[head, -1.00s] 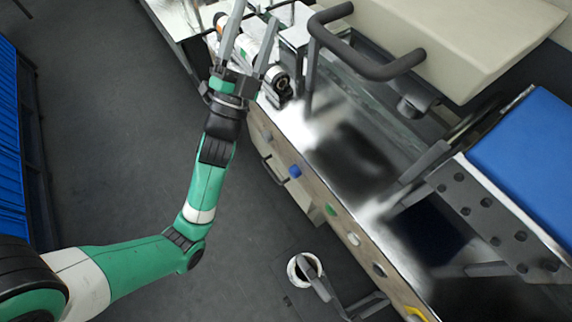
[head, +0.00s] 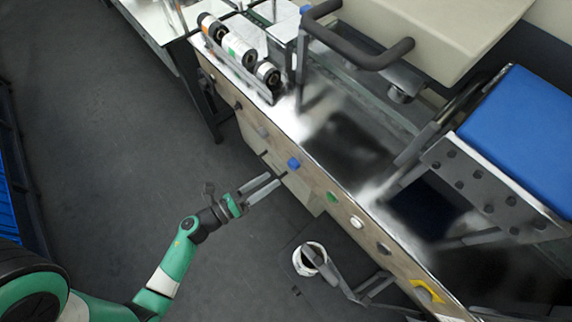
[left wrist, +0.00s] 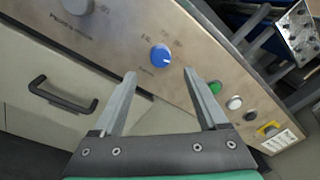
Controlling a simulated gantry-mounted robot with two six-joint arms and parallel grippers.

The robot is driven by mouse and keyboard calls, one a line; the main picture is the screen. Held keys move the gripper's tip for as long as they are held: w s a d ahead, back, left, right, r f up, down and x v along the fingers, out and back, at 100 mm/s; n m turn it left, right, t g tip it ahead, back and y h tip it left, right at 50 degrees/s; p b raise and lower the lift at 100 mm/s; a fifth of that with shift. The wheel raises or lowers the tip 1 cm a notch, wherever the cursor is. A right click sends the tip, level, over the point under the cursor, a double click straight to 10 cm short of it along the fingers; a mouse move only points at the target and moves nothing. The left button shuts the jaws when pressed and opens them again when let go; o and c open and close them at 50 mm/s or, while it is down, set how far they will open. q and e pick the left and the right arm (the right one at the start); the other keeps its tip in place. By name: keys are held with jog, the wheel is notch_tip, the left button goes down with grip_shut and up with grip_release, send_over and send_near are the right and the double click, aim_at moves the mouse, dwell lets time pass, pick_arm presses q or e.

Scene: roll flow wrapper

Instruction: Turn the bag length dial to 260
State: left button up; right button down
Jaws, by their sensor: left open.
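The blue dial (head: 294,163) sits on the front panel (head: 318,187) of the machine. In the left wrist view the blue dial (left wrist: 161,56) shows a white pointer line and faint printed marks around it, too small to read. A grey knob (left wrist: 76,6) is to its left. Which knob is the bag length dial I cannot tell from the print. My left gripper (head: 274,182) is open and empty, pointing at the panel near the blue dial. In the left wrist view its fingers (left wrist: 160,75) stand apart on either side below the dial, not touching it. My right gripper is not in view.
Green (left wrist: 214,87) and white (left wrist: 235,103) buttons and a yellow part (left wrist: 268,128) lie to the right on the panel. A black drawer handle (left wrist: 62,94) is at lower left. Rolls (head: 240,50) stand on the machine's top.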

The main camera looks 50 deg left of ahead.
aim_at(290, 166)
pick_arm(q)
jog(key=w, duration=0.4)
jog(key=w+b, duration=0.1)
jog(key=w, duration=0.2)
jog(key=shift+w+d, duration=0.1)
jog(key=shift+d, duration=0.15)
grip_shut()
